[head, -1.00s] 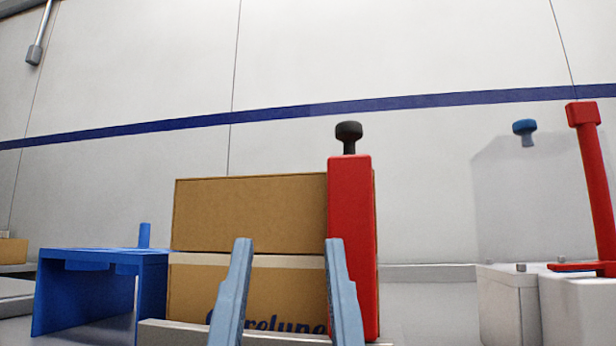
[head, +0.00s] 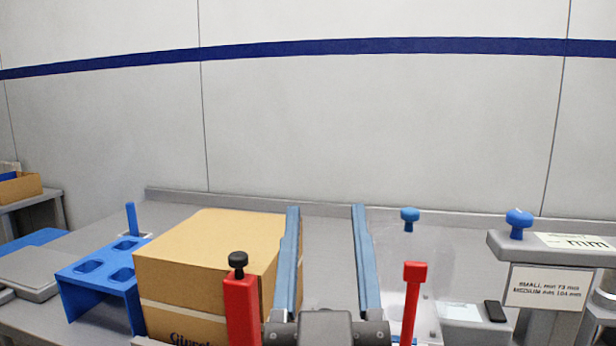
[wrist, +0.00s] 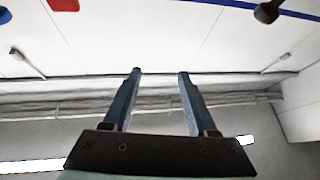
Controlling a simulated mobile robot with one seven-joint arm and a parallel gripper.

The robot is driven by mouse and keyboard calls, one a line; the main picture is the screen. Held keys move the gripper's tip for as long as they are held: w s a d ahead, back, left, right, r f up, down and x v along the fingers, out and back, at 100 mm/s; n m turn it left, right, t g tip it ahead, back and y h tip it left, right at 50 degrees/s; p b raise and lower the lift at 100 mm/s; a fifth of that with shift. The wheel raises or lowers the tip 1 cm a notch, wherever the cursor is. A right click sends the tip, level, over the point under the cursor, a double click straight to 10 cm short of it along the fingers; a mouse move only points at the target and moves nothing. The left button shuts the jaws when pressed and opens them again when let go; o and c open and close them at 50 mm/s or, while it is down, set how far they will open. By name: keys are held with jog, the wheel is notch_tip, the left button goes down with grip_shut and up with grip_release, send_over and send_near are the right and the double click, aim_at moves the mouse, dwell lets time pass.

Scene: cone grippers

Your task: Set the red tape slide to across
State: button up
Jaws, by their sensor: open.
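A tall red block with a black knob (head: 240,300) stands at the front of a closed cardboard carton (head: 200,245), near its right side. A thin red upright lever with a square head (head: 412,290) stands further right. I cannot tell for sure which of the two is the tape slide. My gripper (head: 326,208) is open and empty, its blue-grey fingers pointing up between the two red parts. In the wrist view my gripper (wrist: 160,72) has nothing between its fingers. The black knob (wrist: 267,11) and a red part (wrist: 63,4) show at that view's top edge.
A blue stand with holes (head: 100,275) is left of the carton. A clear panel with a blue knob (head: 409,215) is behind the lever. A grey gauge with a label (head: 545,287) stands at the right. The space above the bench is free.

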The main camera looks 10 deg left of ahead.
aim_at(239, 254)
jog(key=s+a+f+n+g+y+p, duration=0.15)
jog(key=s+a+f+g+p, duration=0.4)
jog(key=p, duration=1.75)
jog(key=shift+g+y, duration=0.25)
jog(key=shift+g, duration=0.4)
jog(key=p+x, duration=0.1)
jog(key=x, duration=0.3)
jog(key=p+x, duration=0.1)
jog(key=x, duration=0.4)
jog(key=a+p+x, duration=0.1)
jog(key=p+x, duration=0.1)
jog(key=x, duration=0.2)
jog(key=shift+a+f, duration=0.15)
jog(key=shift+f, duration=0.15)
jog(key=shift+w+a+f, duration=0.1)
jog(key=shift+w+a, duration=0.15)
jog(key=shift+w, duration=0.4)
grip_shut()
